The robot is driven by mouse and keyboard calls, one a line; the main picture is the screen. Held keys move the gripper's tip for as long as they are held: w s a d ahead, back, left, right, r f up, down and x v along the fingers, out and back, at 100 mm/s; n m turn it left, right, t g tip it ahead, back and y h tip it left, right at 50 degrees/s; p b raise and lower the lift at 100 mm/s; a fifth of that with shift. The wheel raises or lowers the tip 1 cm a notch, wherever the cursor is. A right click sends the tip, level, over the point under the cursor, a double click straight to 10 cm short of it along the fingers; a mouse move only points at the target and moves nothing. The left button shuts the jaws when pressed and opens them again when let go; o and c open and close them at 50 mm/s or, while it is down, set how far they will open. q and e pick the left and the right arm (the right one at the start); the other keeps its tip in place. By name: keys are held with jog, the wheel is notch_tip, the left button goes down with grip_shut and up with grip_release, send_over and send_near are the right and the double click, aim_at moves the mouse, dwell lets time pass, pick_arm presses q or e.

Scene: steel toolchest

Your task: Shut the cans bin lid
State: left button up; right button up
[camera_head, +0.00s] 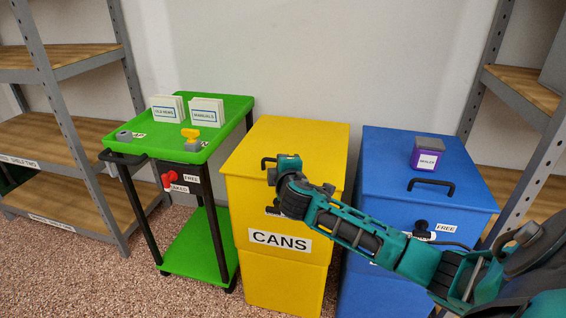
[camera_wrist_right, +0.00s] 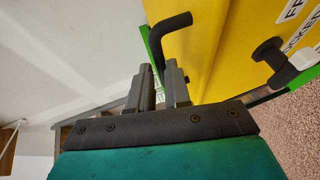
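The yellow cans bin (camera_head: 272,275) stands in the middle of the head view with a CANS label on its front. Its yellow lid (camera_head: 300,140) looks flat and down on the bin, though my arm hides part of its front edge. A dark lid handle (camera_head: 266,161) sits near the lid's front; it also shows in the right wrist view (camera_wrist_right: 172,36). My right gripper (camera_wrist_right: 161,72) is at this handle, and its fingers appear closed around the bar. In the head view my right wrist covers the handle's right part. My left gripper is not in view.
A dark latch knob (camera_wrist_right: 268,50) with a FREE/LOCKED label is on the bin front. A blue bin (camera_head: 376,180) with a purple box (camera_head: 427,158) on top stands close at right. A green cart (camera_head: 150,130) with cards is at left. Shelves flank both sides.

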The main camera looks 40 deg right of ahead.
jog(key=o, duration=0.3)
jog(key=shift+o, duration=0.2)
jog(key=shift+r, duration=0.1)
pick_arm(q)
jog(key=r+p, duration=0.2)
jog(key=p, duration=0.1)
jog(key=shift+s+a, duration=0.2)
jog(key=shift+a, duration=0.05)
pick_arm(e)
jog(key=v, duration=1.3)
jog(key=s+a+f+m+g+y, duration=0.2)
jog(key=s+a+f+m+y, duration=0.3)
jog(key=a+f, duration=0.4)
jog(key=s+a+f+m+g+y, duration=0.1)
jog(key=s+a+f+m+y, duration=0.2)
jog(key=s+a+f+y, duration=0.45)
pick_arm(q)
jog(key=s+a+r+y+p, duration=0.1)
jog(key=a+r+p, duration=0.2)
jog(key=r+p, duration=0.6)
jog(key=p, duration=0.5)
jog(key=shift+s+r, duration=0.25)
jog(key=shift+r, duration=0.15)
pick_arm(e)
notch_tip(320, 180, up, 11)
jog(key=s+h, duration=0.2)
jog(key=h, duration=0.1)
jog(key=shift+a+m, duration=0.2)
jog(key=shift+m, duration=0.1)
